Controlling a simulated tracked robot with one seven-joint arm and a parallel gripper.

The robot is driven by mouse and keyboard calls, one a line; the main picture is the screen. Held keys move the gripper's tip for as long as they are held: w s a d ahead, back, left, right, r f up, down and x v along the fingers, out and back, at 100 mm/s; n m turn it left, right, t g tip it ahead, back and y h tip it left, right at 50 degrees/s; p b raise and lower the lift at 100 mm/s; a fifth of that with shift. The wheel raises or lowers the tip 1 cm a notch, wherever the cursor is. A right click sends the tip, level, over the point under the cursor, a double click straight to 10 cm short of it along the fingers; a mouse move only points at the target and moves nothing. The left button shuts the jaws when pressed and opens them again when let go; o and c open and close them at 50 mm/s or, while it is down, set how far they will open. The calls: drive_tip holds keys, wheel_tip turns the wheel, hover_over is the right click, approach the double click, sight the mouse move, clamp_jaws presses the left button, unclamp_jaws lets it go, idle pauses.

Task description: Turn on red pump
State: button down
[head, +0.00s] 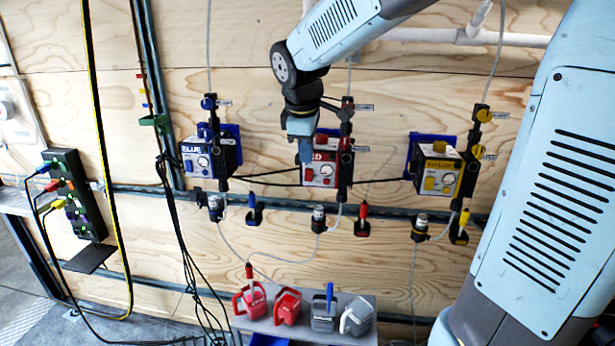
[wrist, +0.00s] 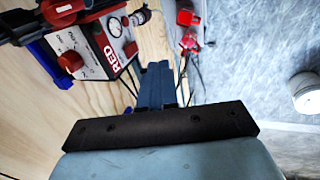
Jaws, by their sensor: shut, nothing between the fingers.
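The red pump (head: 321,173) is a white-faced box with a red label, a round gauge and a red switch, mounted on the plywood wall in the middle of the head view. In the wrist view the red pump (wrist: 92,50) is at upper left, with its red switch (wrist: 70,60) and gauge (wrist: 115,27) facing the camera. My gripper (head: 301,150) is shut and empty, in front of the pump's upper left corner, hiding part of it. In the wrist view the shut fingers (wrist: 156,75) are to the right of the pump face, apart from it. The switch's position is unclear.
A blue pump (head: 197,160) is to the left and a yellow pump (head: 438,176) to the right. Hoses and black cables hang around them. A shelf (head: 300,331) with red and grey jugs is below. A power strip (head: 75,195) is at far left.

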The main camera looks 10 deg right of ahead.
sight(307, 176)
drive_tip(key=shift+w+a+f+n, duration=0.2)
drive_tip(key=shift+w+a+n, duration=0.15)
drive_tip(key=shift+w, duration=0.1)
drive_tip(key=shift+f, duration=0.1)
drive_tip(key=x, duration=0.3)
drive_tip(key=w+x, duration=0.1)
drive_tip(key=x, duration=0.3)
drive_tip(key=w+d+x, duration=0.1)
drive_tip(key=x, duration=0.3)
drive_tip(key=shift+r, duration=0.35)
drive_tip(key=shift+w+d, duration=0.25)
drive_tip(key=shift+w, duration=0.4)
